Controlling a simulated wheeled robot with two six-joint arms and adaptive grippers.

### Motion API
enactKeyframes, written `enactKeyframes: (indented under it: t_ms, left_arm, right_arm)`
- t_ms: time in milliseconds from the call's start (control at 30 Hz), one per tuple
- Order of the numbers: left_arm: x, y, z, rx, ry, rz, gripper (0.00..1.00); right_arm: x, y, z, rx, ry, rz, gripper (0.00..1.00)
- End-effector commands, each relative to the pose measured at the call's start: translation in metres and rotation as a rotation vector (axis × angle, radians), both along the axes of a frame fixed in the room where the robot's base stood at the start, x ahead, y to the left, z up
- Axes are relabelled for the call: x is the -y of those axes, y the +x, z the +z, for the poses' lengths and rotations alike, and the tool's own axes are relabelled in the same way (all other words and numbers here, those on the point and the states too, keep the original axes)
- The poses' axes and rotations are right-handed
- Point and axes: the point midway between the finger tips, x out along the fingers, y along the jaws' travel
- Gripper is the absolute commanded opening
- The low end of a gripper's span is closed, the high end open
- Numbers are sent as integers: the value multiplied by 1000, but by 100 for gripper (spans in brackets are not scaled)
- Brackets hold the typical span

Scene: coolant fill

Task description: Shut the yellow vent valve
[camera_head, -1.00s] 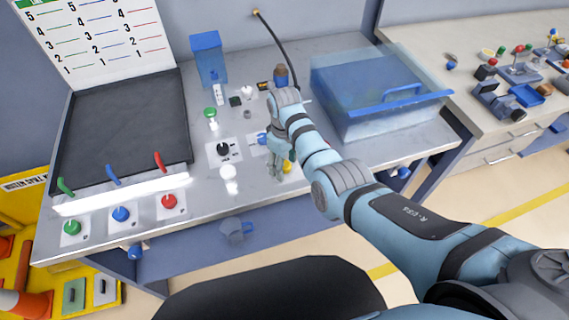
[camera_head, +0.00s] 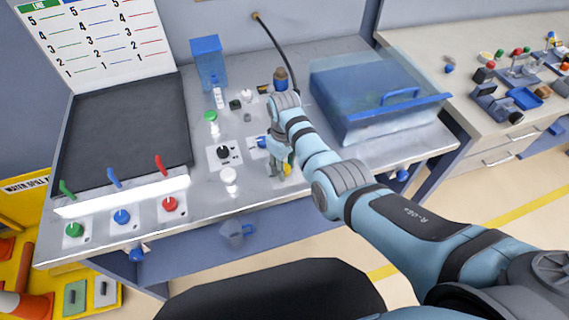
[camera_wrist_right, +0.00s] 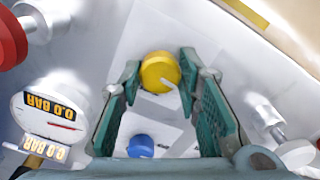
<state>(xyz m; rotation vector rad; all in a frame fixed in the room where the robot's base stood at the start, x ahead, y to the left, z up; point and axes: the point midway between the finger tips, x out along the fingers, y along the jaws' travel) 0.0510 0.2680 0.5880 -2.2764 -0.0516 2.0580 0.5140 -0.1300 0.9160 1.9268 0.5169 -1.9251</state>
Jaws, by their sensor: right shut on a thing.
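The yellow vent valve (camera_wrist_right: 160,72) is a round knob with a pale pointer line, on a white plate. In the head view, only a bit of its yellow (camera_head: 287,169) shows beside my right gripper (camera_head: 281,172). In the right wrist view, the green-padded fingers of my right gripper (camera_wrist_right: 159,66) stand on either side of the knob and are shut on it. The pointer line slants toward the right finger. My left gripper is not in view.
A blue knob (camera_wrist_right: 141,146) sits close by on the panel. A gauge (camera_wrist_right: 52,113) reads 0.0 BAR, upside down, and a red knob (camera_wrist_right: 10,38) is at upper left. A clear-lidded blue bin (camera_head: 372,110) stands right of my arm.

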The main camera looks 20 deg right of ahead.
Motion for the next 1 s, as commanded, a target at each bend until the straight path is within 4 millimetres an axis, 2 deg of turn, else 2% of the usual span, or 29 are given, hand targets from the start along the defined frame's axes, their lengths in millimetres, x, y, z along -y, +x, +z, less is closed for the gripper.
enactKeyframes:
  t_ms: [400, 1000]
  left_arm:
    - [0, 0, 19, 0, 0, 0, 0]
    - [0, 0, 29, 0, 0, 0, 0]
  right_arm:
    - [0, 0, 2, -1, 1, -354, 3]
    - [0, 1, 2, 1, 1, -924, 3]
